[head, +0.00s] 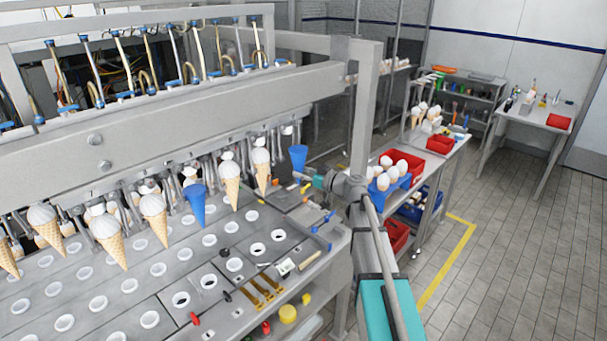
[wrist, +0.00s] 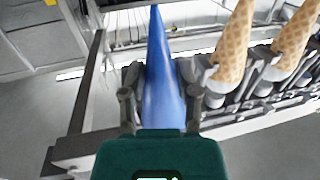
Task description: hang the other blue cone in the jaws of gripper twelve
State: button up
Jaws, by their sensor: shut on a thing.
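A blue cone (head: 298,157) is held tip down by my gripper (head: 308,178) just past the right end of the row of hanging cones. In the wrist view the blue cone (wrist: 161,85) stands between the two fingers of my gripper (wrist: 163,98), its narrow tip toward the top of the picture. I cannot tell whether it touches the machine's jaws. Another blue cone (head: 195,205) hangs in the machine's row, between white-topped wafer cones. The jaws at the row's right end (head: 287,131) are small and partly hidden.
Wafer cones (head: 261,172) hang left of my gripper; two also show in the wrist view (wrist: 235,45). Below is a metal plate (head: 130,270) with round holes. A frame post (head: 361,110) stands close behind my arm. A side table (head: 425,160) holds red bins and white-topped cones.

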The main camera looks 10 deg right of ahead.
jog(key=shift+w+d+x, duration=0.1)
jog(key=shift+x, duration=0.75)
jog(key=shift+w+d+x, duration=0.15)
jog(key=shift+x, duration=0.7)
jog(key=shift+w+d+x, duration=0.1)
jog(key=shift+x, duration=0.75)
jog(key=shift+d+f+b, duration=0.1)
jog(key=shift+f+b, duration=0.4)
jog(key=shift+b, duration=0.05)
dwell(1.9)
jog(key=o, duration=1)
jog(key=shift+o, duration=0.3)
jog(key=shift+o, duration=1.2)
jog(key=s+a+v, duration=0.1)
jog(key=v, duration=0.7)
jog(key=shift+s, duration=0.45)
